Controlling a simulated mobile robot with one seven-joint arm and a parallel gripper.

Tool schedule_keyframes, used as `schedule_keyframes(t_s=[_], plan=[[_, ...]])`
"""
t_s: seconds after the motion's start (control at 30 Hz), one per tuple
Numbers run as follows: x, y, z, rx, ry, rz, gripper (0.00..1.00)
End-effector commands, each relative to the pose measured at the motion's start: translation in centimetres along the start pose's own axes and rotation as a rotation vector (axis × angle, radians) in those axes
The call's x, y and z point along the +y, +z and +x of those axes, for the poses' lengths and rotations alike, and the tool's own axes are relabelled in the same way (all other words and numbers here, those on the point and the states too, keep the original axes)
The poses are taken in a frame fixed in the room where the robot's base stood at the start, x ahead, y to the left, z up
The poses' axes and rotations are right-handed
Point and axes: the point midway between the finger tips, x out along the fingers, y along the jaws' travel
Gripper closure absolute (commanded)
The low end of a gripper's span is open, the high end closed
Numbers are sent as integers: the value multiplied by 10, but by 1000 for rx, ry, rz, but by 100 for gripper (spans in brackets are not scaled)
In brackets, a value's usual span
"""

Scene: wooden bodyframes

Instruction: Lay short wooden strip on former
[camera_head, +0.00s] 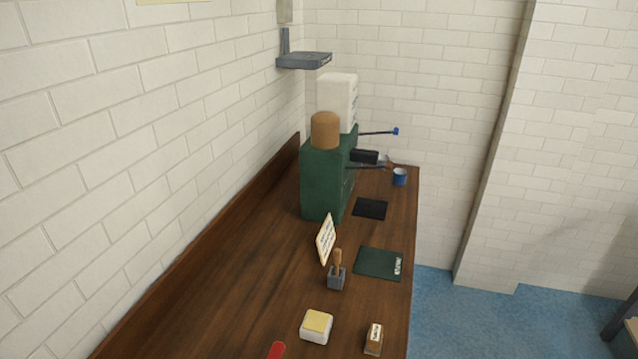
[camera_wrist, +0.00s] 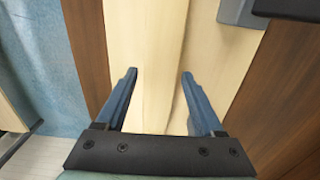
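My gripper (camera_wrist: 159,77) shows in the wrist view, its two blue fingers apart, with no separate piece visibly clamped between them. Pale wood (camera_wrist: 155,45) lies under and between the fingers, running away from me in long lengths with a seam or edge near the right finger. I cannot tell which part is the short strip and which is the former, nor whether the fingertips touch the wood. The head view does not show my gripper, and I can make out neither the strip nor the former there.
The dark brown bench (camera_head: 260,270) carries a green machine (camera_head: 325,180), a brush in a grey holder (camera_head: 336,277), a cream block (camera_head: 316,326) and a small stamp-like block (camera_head: 374,338). A grey item (camera_wrist: 240,12) lies at the wrist view's top right. Blue floor (camera_head: 480,320) is right of the bench.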

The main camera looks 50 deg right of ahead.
Motion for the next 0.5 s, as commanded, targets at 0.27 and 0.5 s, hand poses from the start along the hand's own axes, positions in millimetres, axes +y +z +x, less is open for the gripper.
schedule_keyframes(t_s=[0.27, 0.5], plan=[[0, 0, 0, 0, 0, 0, 13], [0, 0, -8, 1, -1, 0, 13]])
